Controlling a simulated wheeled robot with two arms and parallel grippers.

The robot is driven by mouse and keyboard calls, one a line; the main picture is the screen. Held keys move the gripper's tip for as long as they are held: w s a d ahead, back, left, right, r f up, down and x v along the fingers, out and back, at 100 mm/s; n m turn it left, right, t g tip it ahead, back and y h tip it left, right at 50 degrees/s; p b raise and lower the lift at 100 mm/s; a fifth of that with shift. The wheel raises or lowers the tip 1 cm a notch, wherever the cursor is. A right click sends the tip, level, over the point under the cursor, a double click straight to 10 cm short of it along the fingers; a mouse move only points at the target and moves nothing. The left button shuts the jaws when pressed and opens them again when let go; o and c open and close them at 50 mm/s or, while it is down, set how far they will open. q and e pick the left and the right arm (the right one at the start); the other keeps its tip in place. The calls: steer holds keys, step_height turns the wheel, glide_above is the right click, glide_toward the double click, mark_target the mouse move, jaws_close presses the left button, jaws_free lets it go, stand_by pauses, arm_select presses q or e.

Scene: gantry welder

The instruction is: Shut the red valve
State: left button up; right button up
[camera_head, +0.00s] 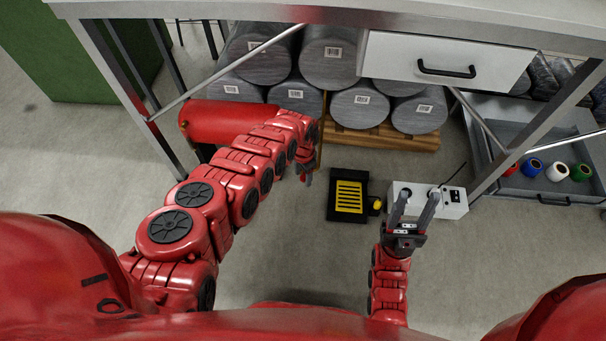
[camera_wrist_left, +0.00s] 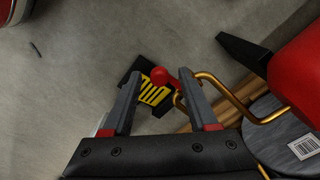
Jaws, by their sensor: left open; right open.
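The red valve (camera_wrist_left: 160,76) shows in the left wrist view as a small rounded red knob beside a bent brass pipe (camera_wrist_left: 210,82). My left gripper (camera_wrist_left: 160,82) is open, and the knob appears between its fingertips, nearer the right finger. I cannot tell whether they touch. In the head view my left gripper (camera_head: 306,175) hangs low in front of the shelf, and the knob cannot be made out there. The brass pipe (camera_head: 321,135) runs beside my left arm. My right gripper (camera_head: 418,193) is open and empty, over a white box.
A red tank (camera_head: 225,122) lies under the table, partly behind my left arm. Grey cylinders (camera_head: 357,105) rest on a wooden pallet (camera_head: 385,138). A black-and-yellow pedal (camera_head: 348,195) and the white box (camera_head: 453,204) are on the floor. A drawer (camera_head: 530,185) holds coloured rolls.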

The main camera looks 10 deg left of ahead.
mark_target(303, 177)
arm_select(q)
steer(key=shift+r+p, duration=0.35)
steer(key=shift+r, duration=0.2)
step_height(303, 177, up, 16)
steer(key=p, duration=0.5)
steer(key=shift+r, duration=0.15)
